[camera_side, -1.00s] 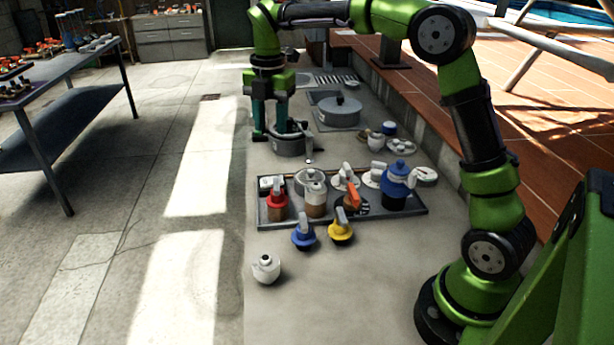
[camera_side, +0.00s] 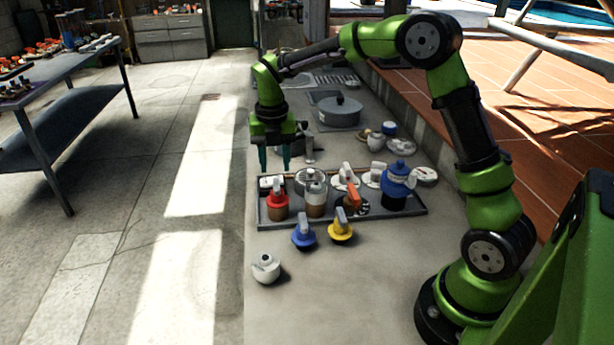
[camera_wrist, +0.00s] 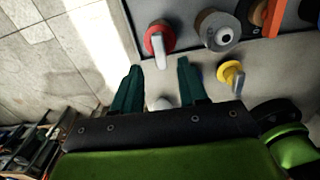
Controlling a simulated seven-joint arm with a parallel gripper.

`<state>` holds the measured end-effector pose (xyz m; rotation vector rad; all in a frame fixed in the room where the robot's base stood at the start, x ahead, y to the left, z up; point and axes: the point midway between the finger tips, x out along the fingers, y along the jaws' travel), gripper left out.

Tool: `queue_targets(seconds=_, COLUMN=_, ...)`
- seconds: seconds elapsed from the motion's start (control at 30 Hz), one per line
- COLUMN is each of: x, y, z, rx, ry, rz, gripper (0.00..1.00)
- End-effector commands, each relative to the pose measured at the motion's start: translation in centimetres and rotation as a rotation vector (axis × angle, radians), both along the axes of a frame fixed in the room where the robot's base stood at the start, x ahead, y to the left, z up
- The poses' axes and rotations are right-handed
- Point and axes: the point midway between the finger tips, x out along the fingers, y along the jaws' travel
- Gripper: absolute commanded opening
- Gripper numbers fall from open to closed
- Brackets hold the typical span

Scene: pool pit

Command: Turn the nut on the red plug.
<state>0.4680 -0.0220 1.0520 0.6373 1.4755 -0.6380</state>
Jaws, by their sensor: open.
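The red plug (camera_side: 277,201) stands in the near left part of the grey tray (camera_side: 420,211). It has a red collar and a grey handle on top. In the wrist view the red plug (camera_wrist: 159,38) lies ahead of my fingers, slightly left of the midline between them, with its grey handle pointing toward the gap. My gripper (camera_side: 275,168) points down, open and empty, above and just behind the red plug in the side view. In the wrist view my gripper (camera_wrist: 158,75) shows two teal fingers spread apart with nothing between their tips.
A grey-topped plug (camera_side: 315,199), an orange-handled one (camera_side: 352,196) and a blue-capped one (camera_side: 396,188) share the tray. A blue plug (camera_side: 303,236), a yellow plug (camera_side: 341,229) and a white piece (camera_side: 266,268) sit in front. A lidded round pot (camera_side: 340,111) stands behind.

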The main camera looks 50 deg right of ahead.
Motion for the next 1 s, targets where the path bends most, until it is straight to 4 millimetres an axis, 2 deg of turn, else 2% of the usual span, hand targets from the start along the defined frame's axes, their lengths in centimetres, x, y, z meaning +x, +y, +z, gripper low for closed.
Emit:
queue_targets(seconds=0.1, x=-0.1, y=0.0, z=-2.3, rx=-0.001, ry=0.004, rz=0.001, gripper=0.43)
queue_targets(seconds=0.3, x=0.0, y=0.0, z=-4.6, rx=-0.001, ry=0.001, rz=0.0, gripper=0.43)
queue_targets(seconds=0.67, x=0.0, y=0.0, z=-5.2, rx=-0.001, ry=-0.001, rz=0.001, gripper=0.43)
queue_targets(seconds=0.73, x=0.0, y=0.0, z=-5.2, rx=-0.001, ry=-0.001, rz=0.001, gripper=0.36)
queue_targets(seconds=0.97, x=0.0, y=0.0, z=-5.2, rx=-0.001, ry=-0.001, rz=0.001, gripper=0.01)
queue_targets(seconds=1.0, x=0.0, y=0.0, z=-5.2, rx=0.0, ry=-0.001, rz=0.001, gripper=0.0)
